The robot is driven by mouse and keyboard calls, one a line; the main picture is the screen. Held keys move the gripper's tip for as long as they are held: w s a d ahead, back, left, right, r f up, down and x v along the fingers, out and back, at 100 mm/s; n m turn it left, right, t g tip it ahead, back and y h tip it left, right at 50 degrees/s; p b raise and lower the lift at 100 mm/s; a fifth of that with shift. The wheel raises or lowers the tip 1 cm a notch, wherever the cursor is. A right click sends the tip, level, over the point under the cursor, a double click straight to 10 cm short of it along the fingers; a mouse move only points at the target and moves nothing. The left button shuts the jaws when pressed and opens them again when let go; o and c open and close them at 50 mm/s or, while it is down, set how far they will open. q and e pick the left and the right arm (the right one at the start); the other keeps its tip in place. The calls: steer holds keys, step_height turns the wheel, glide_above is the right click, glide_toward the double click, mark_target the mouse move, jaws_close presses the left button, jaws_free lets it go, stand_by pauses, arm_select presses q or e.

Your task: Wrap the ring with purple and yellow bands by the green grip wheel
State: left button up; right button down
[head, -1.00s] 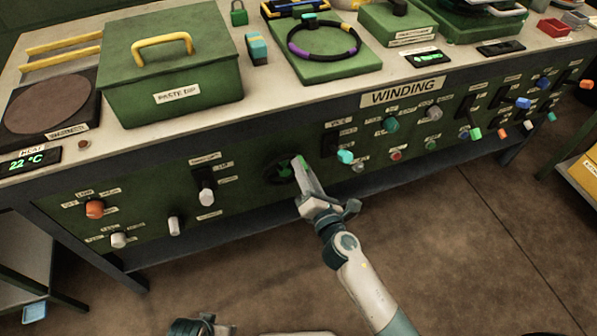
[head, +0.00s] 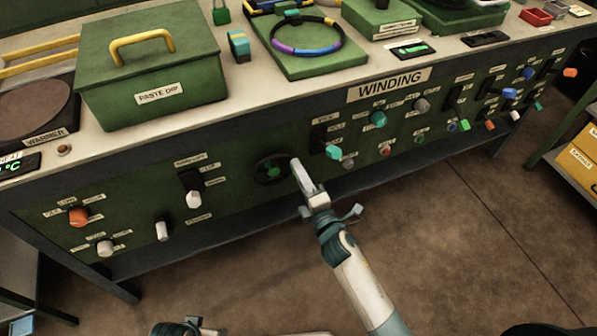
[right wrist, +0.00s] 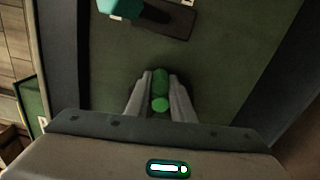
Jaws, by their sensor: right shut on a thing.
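The ring (head: 308,50) lies on a green block (head: 310,68) on the bench top. It is dark, with purple and yellow bands on it and a teal piece at its far side. The wheel (head: 272,170) is a dark disc with green on the front panel, left below the WINDING label. My right gripper (head: 298,165) is at the wheel's right edge. In the right wrist view its fingers are shut on the green grip (right wrist: 160,88). In the head view the fingers hide the grip. My left gripper's fingers do not show.
A green PASTE DIP box (head: 150,65) with a yellow handle stands left of the ring. A teal-banded block (head: 239,46) stands between them. Several knobs and switches stick out of the panel on both sides of the wheel. The floor before the bench is clear.

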steer(key=c, duration=1.5)
jaws_free()
steer(key=shift+c, duration=0.2)
steer(key=shift+s+d, duration=0.1)
steer(key=shift+s, duration=0.05)
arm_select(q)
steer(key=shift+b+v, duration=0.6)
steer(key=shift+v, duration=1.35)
arm_select(e)
steer(key=v, duration=1.7)
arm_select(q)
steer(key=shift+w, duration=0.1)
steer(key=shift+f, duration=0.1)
arm_select(e)
steer(key=shift+f, duration=0.1)
